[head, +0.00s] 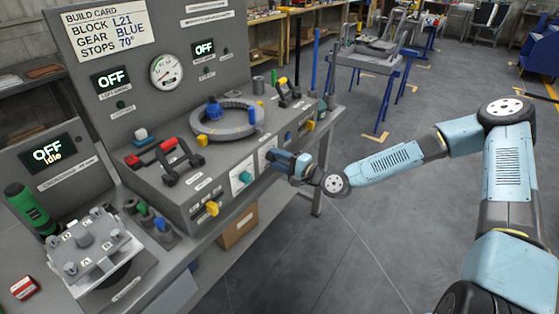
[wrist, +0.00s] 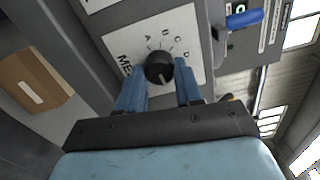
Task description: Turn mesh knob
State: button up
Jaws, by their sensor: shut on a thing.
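The mesh knob (wrist: 158,67) is a round black knob on a white plate (wrist: 113,42) with the letters A, B, C and D around it. The plate's name label shows only "ME", partly covered by a finger. A pale mark shows on the knob's lower side; I cannot tell which letter it matches. My gripper (wrist: 161,80) has its two blue fingers on either side of the knob and is shut on it. In the head view my gripper (head: 281,160) is at the bench's front panel and hides the knob.
A white plate with a teal switch (head: 246,177) and a yellow knob (head: 212,208) lie left of my gripper on the front panel. A blue handle (wrist: 244,18) sticks out close by.

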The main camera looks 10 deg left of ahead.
jog(key=shift+d+f+m, duration=0.1)
jog(key=shift+f+m, duration=0.05)
jog(key=shift+m, duration=1)
jog(key=shift+f+m, duration=0.1)
jog(key=shift+m, duration=1.05)
jog(key=shift+f, duration=0.1)
jog(key=o, duration=1)
jog(key=shift+o, duration=0.2)
jog(key=v, duration=1.3)
jog(key=shift+d, duration=0.35)
jog(key=shift+s, duration=0.15)
